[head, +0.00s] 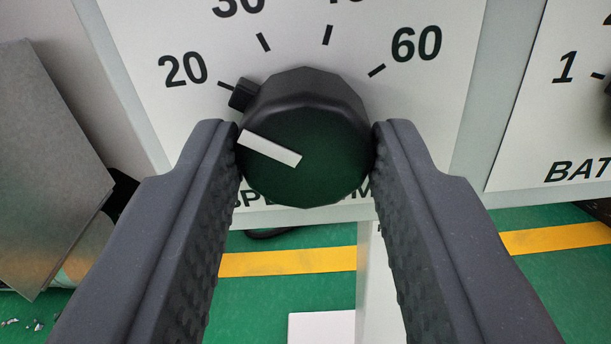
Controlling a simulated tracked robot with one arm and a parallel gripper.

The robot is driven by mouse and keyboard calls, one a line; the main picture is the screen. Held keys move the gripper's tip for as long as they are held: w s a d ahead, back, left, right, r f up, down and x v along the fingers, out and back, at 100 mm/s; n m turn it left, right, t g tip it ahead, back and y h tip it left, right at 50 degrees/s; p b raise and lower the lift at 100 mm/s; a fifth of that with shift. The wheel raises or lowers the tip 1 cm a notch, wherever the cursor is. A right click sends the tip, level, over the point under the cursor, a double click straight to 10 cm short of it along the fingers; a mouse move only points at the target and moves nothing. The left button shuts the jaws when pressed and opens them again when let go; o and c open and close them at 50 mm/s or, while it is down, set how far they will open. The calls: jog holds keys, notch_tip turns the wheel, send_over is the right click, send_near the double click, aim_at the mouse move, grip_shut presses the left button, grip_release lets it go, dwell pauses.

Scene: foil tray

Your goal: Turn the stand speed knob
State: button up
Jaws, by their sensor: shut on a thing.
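The stand speed knob (318,140) is a round black dial with a white pointer bar on its face. It sits on a white panel (130,22) with marks numbered 20, 30 and 60; one number at the top is cut off. The white bar slants up to the left, towards the mark beside 20. A small black block (243,94) sits at the knob's upper left, near the 20 mark. My gripper (307,150) is shut on the knob, with one finger at its left side and one at its right. The lettering below the knob is partly hidden.
A second white panel (545,120), marked 1 and "BAT", stands at the right. Grey sheet-like pieces (45,150) stand at the left. Below is a green floor (290,230) with a yellow stripe (290,262) and a white post beneath the panel.

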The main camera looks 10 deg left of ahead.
jog(key=shift+r+m+p, duration=0.3)
jog(key=shift+m+p, duration=0.4)
jog(key=shift+p, duration=0.5)
jog(key=m+p, duration=0.3)
jog(key=p, duration=0.1)
jog(key=shift+m, duration=0.3)
jog(key=m+p, duration=0.2)
jog(key=m, duration=0.1)
jog(key=shift+f+m+p, duration=0.1)
jog(key=shift+m+p, duration=0.2)
jog(key=shift+p, duration=0.05)
jog(key=m+p, duration=0.1)
jog(key=m, duration=0.2)
jog(key=shift+d+m, duration=0.1)
jog(key=shift+m, duration=0.3)
jog(key=m+p, duration=0.1)
jog(key=m, duration=0.4)
jog(key=shift+f, duration=0.1)
jog(key=m, duration=0.5)
jog(key=shift+s+d+f, duration=0.1)
jog(key=shift+m, duration=0.3)
